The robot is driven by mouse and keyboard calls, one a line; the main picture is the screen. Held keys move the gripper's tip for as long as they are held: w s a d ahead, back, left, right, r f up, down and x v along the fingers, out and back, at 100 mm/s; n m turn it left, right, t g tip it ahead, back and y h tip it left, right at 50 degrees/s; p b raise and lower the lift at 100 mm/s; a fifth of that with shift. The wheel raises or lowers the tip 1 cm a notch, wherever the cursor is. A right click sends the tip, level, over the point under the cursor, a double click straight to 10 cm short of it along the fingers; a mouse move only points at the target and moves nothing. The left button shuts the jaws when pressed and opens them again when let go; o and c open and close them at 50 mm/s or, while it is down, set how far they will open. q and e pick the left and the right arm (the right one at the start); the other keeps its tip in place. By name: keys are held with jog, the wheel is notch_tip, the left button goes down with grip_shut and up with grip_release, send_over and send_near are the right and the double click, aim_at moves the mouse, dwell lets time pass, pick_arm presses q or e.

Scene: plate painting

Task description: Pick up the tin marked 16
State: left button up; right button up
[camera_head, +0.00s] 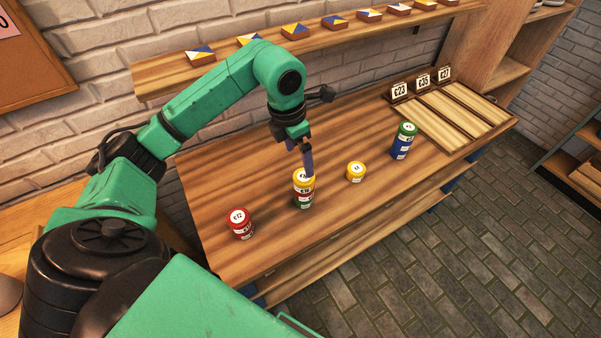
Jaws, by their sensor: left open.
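A stack of tins stands in the middle of the wooden table, with a yellow tin (304,187) on top, and a green and a red band below it. The label on the yellow tin seems to read 16, but it is small and partly covered. My left gripper (307,167) points down right over this yellow tin, its fingers at or just above the lid. It is open, and I cannot tell whether the fingers touch the tin. My right gripper is not in view.
A red tin (240,226) marked 12 stands at left. A low yellow tin (356,173) stands just right of the stack. A green-and-blue stack (402,143) is farther right. A wooden rack (459,116) with number cards sits at the table's right end. A shelf (230,66) holds painted tiles.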

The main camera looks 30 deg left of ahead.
aim_at(304, 176)
pick_arm(q)
jog(key=f, duration=0.1)
jog(key=f+p, duration=0.1)
jog(key=f, duration=0.1)
jog(key=shift+w+d+f, duration=0.1)
jog(key=shift+d+f, duration=0.2)
jog(key=shift+d, duration=0.1)
jog(key=f+p, duration=0.1)
jog(key=f, duration=0.1)
jog(key=w+f+p, duration=0.1)
jog(key=f+p, duration=0.1)
jog(key=f, duration=0.1)
jog(key=shift+w+a+f, duration=0.15)
jog(key=shift+f, duration=0.6)
jog(key=c, duration=1.5)
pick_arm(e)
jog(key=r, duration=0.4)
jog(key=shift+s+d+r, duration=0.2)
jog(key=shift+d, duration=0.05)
